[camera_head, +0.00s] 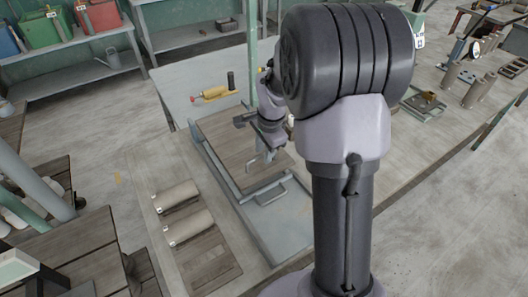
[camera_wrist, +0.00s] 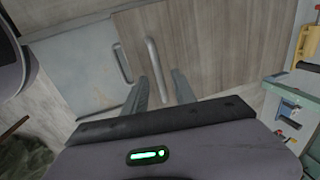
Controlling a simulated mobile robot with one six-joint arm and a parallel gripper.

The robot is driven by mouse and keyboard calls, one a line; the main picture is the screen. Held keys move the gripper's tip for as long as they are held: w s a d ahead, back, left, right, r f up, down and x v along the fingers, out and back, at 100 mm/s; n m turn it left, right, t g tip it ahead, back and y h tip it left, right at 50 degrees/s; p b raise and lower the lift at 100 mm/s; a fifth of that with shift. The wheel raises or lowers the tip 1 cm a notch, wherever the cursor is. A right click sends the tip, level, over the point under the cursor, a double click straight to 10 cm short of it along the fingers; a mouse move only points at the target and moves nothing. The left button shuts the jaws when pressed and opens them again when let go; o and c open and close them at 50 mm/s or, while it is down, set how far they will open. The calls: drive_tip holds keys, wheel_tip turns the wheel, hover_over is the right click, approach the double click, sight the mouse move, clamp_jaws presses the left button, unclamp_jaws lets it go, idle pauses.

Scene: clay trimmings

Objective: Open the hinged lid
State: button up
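A wooden lid (camera_head: 222,140) lies flat and closed on a low grey bin in the head view. It also fills much of the wrist view (camera_wrist: 205,45). A pale bar handle (camera_wrist: 154,62) is fixed on the lid. A second bar handle (camera_wrist: 122,62) is at the bin's front edge, and it shows in the head view (camera_head: 271,195). My gripper (camera_wrist: 160,82) is over the lid with its two fingers apart. The lid's bar handle shows between the fingers; I cannot tell whether they touch it. My arm hides the lid's right side in the head view.
Two pale rolls (camera_head: 177,196) lie on boards left of the bin. Grey surface (camera_head: 278,228) is bare in front of the bin. A green post (camera_head: 252,55) stands behind.

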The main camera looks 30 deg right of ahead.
clamp_jaws()
idle(1.4)
